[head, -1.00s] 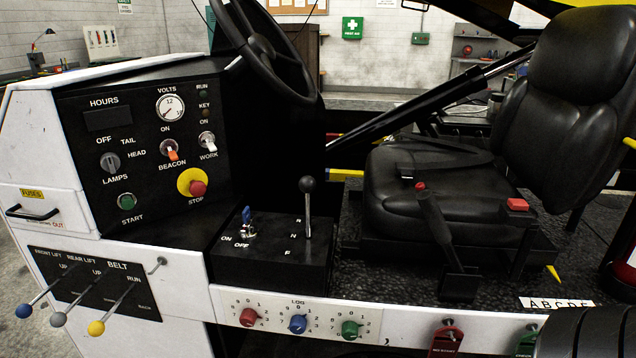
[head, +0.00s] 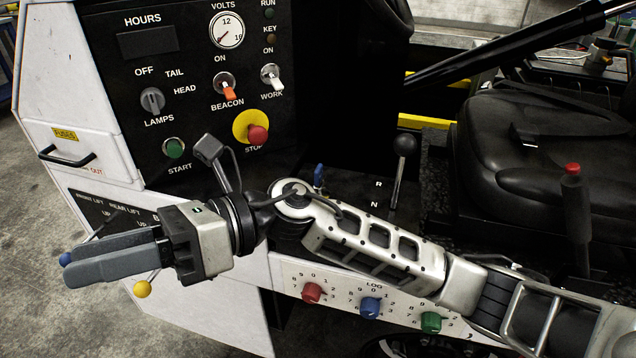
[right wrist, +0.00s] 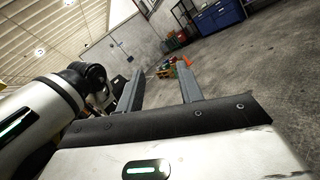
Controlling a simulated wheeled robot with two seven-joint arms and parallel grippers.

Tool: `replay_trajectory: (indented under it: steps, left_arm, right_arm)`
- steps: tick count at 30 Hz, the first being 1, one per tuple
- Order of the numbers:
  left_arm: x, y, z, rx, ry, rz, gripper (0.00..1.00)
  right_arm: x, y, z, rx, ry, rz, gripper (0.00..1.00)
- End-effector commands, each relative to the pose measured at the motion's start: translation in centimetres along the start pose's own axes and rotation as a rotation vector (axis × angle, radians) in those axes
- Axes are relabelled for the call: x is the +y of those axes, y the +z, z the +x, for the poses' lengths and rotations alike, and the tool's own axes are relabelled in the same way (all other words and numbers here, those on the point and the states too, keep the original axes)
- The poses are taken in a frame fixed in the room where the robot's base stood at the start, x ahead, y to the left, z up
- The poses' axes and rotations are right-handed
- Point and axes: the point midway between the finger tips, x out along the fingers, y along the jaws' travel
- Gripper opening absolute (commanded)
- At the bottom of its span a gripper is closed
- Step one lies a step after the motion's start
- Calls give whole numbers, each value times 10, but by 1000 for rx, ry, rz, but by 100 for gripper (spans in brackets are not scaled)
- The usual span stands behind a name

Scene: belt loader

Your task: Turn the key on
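The blue key (head: 318,175) stands in the black switch panel beside the black-knobbed gear lever (head: 402,160). Only its upper part shows in the head view; my right arm hides its base and its ON and OFF marks. My right gripper (head: 78,264) is left of and nearer than the key, pointing left, in front of the belt and lift levers. In the right wrist view its two fingers (right wrist: 160,67) stand apart with nothing between them. The key is not seen in that view. My left gripper is not in view.
The dash with the red stop button (head: 257,134), green start button (head: 174,148) and switches rises behind my right arm. A yellow-knobbed lever (head: 142,289) sticks out close below the gripper. Coloured log knobs (head: 370,307) lie below the arm. The seat (head: 500,150) is at right.

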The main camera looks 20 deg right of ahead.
Motion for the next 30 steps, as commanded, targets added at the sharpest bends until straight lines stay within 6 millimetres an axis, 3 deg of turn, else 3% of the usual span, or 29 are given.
replay_trajectory:
  steps: [2, 4, 7, 11, 15, 18, 21, 25, 30]
  left_arm:
    - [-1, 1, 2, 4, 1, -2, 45]
    - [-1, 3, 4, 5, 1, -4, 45]
    - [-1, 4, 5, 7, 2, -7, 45]
    - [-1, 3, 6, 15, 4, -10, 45]
    - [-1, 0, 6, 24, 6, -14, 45]
    - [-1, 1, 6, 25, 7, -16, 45]
    - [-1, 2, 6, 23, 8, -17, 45]
    - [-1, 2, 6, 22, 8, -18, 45]
    - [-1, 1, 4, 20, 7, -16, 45]
  right_arm:
    - [-3, -21, -2, 310, 37, -278, 37]
    - [-15, -38, -19, 583, 68, -490, 37]
    - [-40, -43, -65, 986, 103, -742, 37]
    - [-68, -11, -142, 1487, 122, -931, 37]
    - [-72, 45, -211, 1897, 108, -972, 37]
    - [-65, 76, -240, 2075, 94, -951, 37]
    - [-60, 92, -256, 2164, 84, -930, 37]
    - [-63, 91, -264, 2191, 84, -918, 37]
    - [-81, 71, -277, 2187, 85, -918, 37]
